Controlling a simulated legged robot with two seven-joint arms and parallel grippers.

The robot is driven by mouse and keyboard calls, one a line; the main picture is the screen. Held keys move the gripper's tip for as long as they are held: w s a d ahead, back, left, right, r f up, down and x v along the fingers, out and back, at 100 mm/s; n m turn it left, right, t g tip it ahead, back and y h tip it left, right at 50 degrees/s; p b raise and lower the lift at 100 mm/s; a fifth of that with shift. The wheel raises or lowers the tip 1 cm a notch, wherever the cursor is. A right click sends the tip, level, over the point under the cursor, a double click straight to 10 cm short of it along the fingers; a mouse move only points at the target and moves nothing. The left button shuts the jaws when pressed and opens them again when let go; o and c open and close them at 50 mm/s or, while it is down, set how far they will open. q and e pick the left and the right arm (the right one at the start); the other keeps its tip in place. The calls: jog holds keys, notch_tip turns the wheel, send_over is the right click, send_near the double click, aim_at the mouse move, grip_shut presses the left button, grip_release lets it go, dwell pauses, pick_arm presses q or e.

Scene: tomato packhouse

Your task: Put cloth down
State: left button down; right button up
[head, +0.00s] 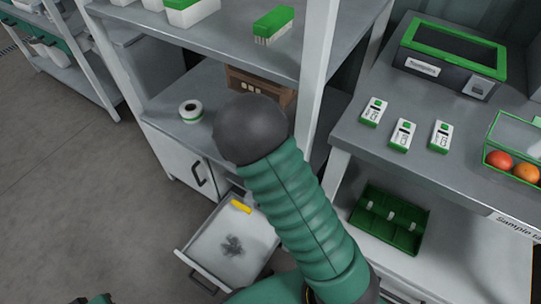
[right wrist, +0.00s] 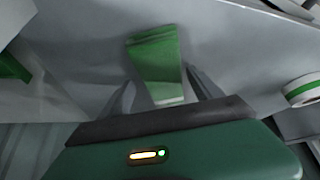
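A flat green piece with a pale lower edge (right wrist: 153,62), possibly the cloth, shows in the right wrist view. It lies ahead of and between the fingers of my right gripper (right wrist: 160,79). The two fingers stand apart, one on each side of it. The right fingertip looks close to its edge; whether it touches I cannot tell. In the head view my right arm covers this spot and hides the gripper. My left gripper is not in view.
A white-green roll (head: 191,111) sits on the middle shelf (head: 160,98), beside a brown box (head: 276,89). An open drawer (head: 207,243) juts out below.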

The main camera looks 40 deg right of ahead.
jog(key=shift+a+r, duration=0.1)
jog(key=shift+r, duration=0.2)
jog(key=p+v, duration=0.8)
jog(key=v, duration=0.4)
jog(key=s+a+r+n+y, duration=0.1)
jog(key=s+a+n, duration=0.3)
jog(key=a, duration=0.4)
jog(key=s+a+r+n+g+y, duration=0.1)
jog(key=s+a+r+n+y, duration=0.1)
jog(key=s+a+n, duration=0.3)
jog(key=a+n+y, duration=0.1)
jog(key=a, duration=0.2)
jog(key=shift+r+y, duration=0.2)
jog(key=shift+y, duration=0.1)
